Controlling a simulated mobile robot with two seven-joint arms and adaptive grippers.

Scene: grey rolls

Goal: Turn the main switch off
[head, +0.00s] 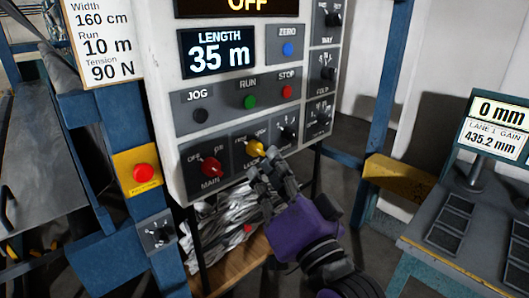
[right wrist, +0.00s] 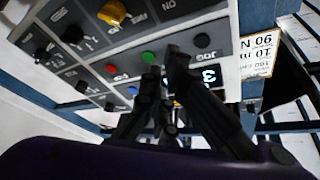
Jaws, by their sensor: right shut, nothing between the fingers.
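The main switch (head: 211,167) is a red rotary knob above the word MAIN, at the lower left of the control panel (head: 182,142). OFF and ON are printed above it. I cannot tell clearly which way the knob points. My right gripper (head: 263,178), with a purple body, is shut and empty below the yellow knob (head: 254,149), to the right of the main switch and apart from it. In the right wrist view its dark fingers (right wrist: 166,75) are together before the panel. The red knob does not show there. My left gripper is not in view.
Above are JOG, RUN (head: 249,102) and STOP (head: 287,91) buttons and a display reading 35 m (head: 218,54). A red button on a yellow plate (head: 142,173) sits on the blue post at left. A desk with a screen (head: 497,125) stands at right.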

